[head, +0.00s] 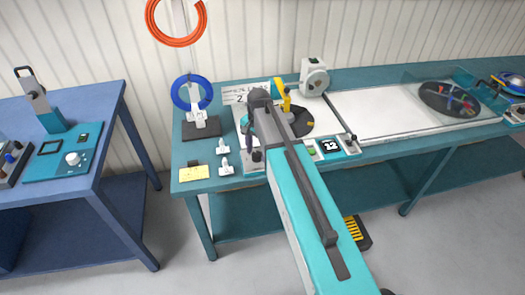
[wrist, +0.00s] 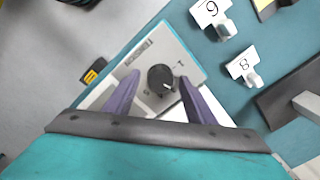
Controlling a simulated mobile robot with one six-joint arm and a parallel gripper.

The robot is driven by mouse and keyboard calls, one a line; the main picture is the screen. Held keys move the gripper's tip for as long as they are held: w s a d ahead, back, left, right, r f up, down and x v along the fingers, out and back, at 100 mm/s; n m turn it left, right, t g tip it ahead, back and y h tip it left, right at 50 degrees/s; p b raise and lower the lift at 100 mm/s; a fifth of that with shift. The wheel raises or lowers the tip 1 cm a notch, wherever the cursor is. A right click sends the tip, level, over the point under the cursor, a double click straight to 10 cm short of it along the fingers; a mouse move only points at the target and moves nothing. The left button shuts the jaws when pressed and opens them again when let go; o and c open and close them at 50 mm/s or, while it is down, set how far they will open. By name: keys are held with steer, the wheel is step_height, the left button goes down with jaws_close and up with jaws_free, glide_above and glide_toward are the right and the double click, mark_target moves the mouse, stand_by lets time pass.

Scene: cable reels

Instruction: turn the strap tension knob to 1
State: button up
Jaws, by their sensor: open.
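The strap tension knob (wrist: 161,78) is round and black, on a pale grey panel (wrist: 134,55) with small lettering, seen in the wrist view. Its short white pointer faces the lower right there. A mark resembling a 1 is at the knob's upper right, and another small mark is at its lower left. My gripper (wrist: 159,80) is open, with one purple finger on each side of the knob in the picture. I cannot tell the gap in depth. In the head view my arm covers much of the panel; one purple finger (head: 249,140) shows.
White number tags 9 (wrist: 212,14) and 8 (wrist: 243,66) stand beside the panel. A blue desk (head: 100,105) stands left.

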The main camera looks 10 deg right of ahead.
mark_target(258, 155)
steer(key=shift+r, duration=0.15)
step_height(258, 155, up, 14)
steer(key=b, duration=0.3)
steer(key=shift+s+d+f, duration=0.2)
steer(key=shift+f, duration=0.05)
stand_by(0.5)
